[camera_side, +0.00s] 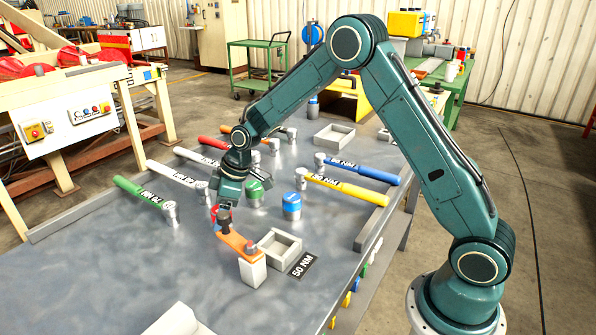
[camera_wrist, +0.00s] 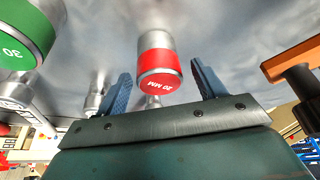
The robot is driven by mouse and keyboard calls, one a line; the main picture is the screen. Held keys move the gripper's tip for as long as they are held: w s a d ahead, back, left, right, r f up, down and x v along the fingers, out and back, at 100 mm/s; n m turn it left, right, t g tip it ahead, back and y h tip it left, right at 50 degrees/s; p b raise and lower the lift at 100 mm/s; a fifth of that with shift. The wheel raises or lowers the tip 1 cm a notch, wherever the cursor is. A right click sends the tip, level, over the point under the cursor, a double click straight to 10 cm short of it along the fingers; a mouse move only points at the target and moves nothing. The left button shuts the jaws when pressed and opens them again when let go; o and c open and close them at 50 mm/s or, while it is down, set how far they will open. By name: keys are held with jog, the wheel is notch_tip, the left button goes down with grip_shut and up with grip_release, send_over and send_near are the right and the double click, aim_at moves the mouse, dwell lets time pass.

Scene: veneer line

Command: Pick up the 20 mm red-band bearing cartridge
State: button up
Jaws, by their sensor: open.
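The red-band bearing cartridge (camera_wrist: 158,62) is a silver cylinder with a red band; its label, upside down in the wrist view, appears to read 20 MM. In the side view only a bit of its red (camera_side: 214,212) shows beside my gripper (camera_side: 223,208). My gripper (camera_wrist: 161,80) is open, its two blue fingers on either side of the cartridge in the wrist view, with gaps on both sides. I cannot tell how deep the cartridge sits between them. The cartridge's far side is hidden.
A green-band cartridge (camera_wrist: 27,30) and a blue cartridge (camera_side: 291,206) stand nearby. An orange bracket (camera_side: 237,243) with a dark knob is close to my gripper. Grey trays (camera_side: 262,247) and several coloured-handled wrenches (camera_side: 145,192) lie around.

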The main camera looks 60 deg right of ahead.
dwell(0.4)
jog(key=shift+r, duration=0.1)
jog(key=c, duration=1.4)
notch_tip(320, 180, up, 20)
dwell(0.3)
